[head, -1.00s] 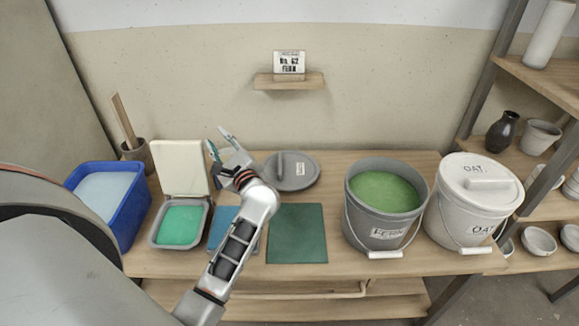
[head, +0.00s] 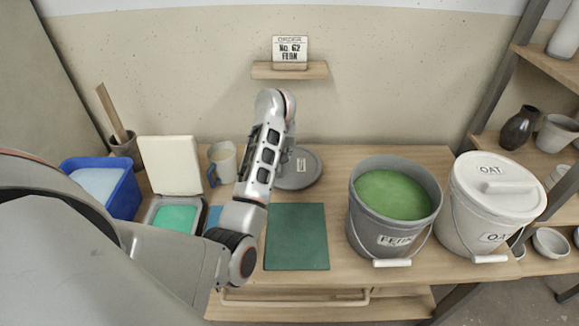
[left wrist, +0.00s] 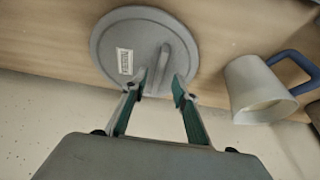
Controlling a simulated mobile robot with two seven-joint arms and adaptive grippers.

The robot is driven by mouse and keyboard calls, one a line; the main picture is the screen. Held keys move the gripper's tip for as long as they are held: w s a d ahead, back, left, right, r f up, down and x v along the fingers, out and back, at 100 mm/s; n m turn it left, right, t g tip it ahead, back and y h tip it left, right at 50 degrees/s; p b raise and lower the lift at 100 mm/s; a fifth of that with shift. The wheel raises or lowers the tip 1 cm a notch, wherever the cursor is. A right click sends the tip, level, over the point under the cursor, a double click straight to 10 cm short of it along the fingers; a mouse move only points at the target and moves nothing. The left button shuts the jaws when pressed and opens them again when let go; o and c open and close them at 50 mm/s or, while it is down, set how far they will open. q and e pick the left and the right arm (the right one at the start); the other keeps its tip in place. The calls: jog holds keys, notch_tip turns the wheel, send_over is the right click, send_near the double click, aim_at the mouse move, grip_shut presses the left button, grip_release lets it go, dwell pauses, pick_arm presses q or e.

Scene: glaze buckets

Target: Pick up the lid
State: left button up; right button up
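The lid (head: 301,172) is a round grey disc with a bar handle and a small white label, lying on the workbench behind the dark green mat. My left arm partly covers it in the head view. In the left wrist view the lid (left wrist: 120,28) fills the upper middle, with its handle (left wrist: 164,60) pointing towards my left gripper (left wrist: 160,82). The gripper is open and empty, with one fingertip on each side of the handle's near end. I cannot tell whether they touch the lid. In the head view the fingers are hidden behind the arm. My right gripper is not in view.
A mug with a blue handle (head: 223,163) stands left of the lid; it also shows in the wrist view (left wrist: 255,92). The open grey bucket of green glaze (head: 395,222) and the lidded white OAT bucket (head: 490,215) stand right. The green mat (head: 297,238) is bare.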

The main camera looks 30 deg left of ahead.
aim_at(279, 163)
pick_arm(q)
jog(key=b+x, duration=0.1)
jog(key=x, duration=0.4)
jog(key=shift+a, duration=0.1)
jog(key=shift+r, duration=0.1)
grip_shut()
